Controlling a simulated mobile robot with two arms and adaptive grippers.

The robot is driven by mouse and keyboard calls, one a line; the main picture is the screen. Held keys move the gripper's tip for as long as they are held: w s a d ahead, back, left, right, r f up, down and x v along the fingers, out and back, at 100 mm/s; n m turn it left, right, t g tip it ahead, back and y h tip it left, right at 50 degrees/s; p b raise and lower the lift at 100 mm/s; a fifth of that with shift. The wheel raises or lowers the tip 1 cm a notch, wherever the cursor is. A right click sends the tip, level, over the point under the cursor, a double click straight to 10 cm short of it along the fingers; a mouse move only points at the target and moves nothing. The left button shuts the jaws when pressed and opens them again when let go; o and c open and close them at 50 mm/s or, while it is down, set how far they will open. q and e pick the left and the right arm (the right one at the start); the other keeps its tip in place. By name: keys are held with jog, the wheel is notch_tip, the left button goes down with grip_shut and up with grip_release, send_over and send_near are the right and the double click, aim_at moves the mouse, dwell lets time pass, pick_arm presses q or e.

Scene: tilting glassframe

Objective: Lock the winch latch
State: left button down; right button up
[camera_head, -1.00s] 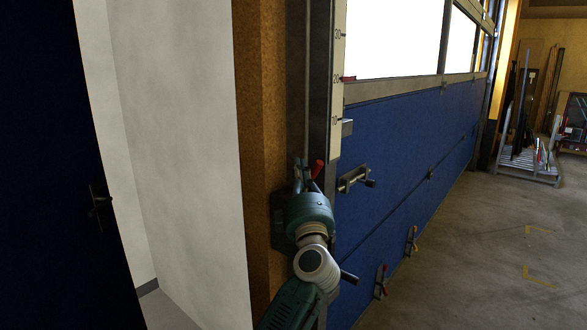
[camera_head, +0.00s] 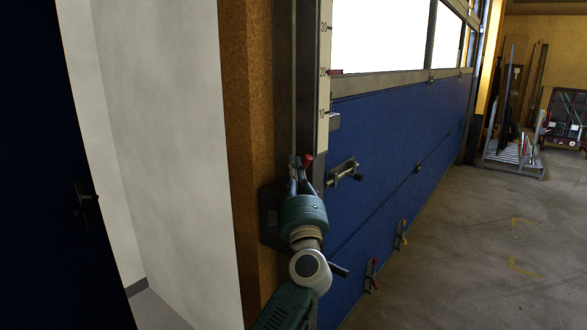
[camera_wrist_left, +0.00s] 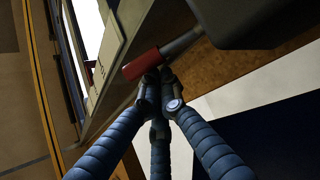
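The winch latch shows as a red-tipped handle (camera_head: 308,160) on the metal post beside the blue tilting frame. In the left wrist view the red grip (camera_wrist_left: 142,65) lies crosswise at the fingertips, on a grey rod running into a dark housing (camera_wrist_left: 245,20). My left gripper (camera_head: 297,163) is just below and left of the red handle in the head view. In the left wrist view its blue ribbed fingers (camera_wrist_left: 158,82) come together at the tips, close against the red grip. The tips look shut, with no part of the handle clearly between them. My right gripper is not in view.
The blue frame (camera_head: 400,130) with its clamp (camera_head: 343,171) stands right of the post. A brown wooden edge (camera_head: 250,150) and white wall (camera_head: 165,140) are to the left. Open concrete floor (camera_head: 455,255) lies right, with a loaded cart (camera_head: 515,155) beyond.

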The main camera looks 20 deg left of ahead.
pick_arm(q)
jog(key=shift+s+d+f+m+t+b, duration=0.15)
jog(key=shift+d+f+m+t+b, duration=0.35)
jog(key=shift+m+b, duration=0.3)
jog(key=m+t+h+b, duration=0.1)
jog(key=m, duration=0.1)
jog(key=d+f+m+t+h+b, duration=0.1)
jog(key=m+h+b, duration=0.1)
jog(key=f+m+t+h+b, duration=0.1)
jog(key=b, duration=0.1)
jog(key=shift+s+d+m+t, duration=0.2)
jog(key=shift+s+m+t, duration=0.1)
jog(key=shift+m, duration=0.1)
jog(key=h, duration=0.1)
jog(key=m+b, duration=0.1)
jog(key=m+h+b, duration=0.1)
jog(key=shift+s+d+f+t+h, duration=0.1)
jog(key=shift+d+f+t+h, duration=0.2)
jog(key=shift+d+t, duration=0.1)
jog(key=shift+d, duration=0.1)
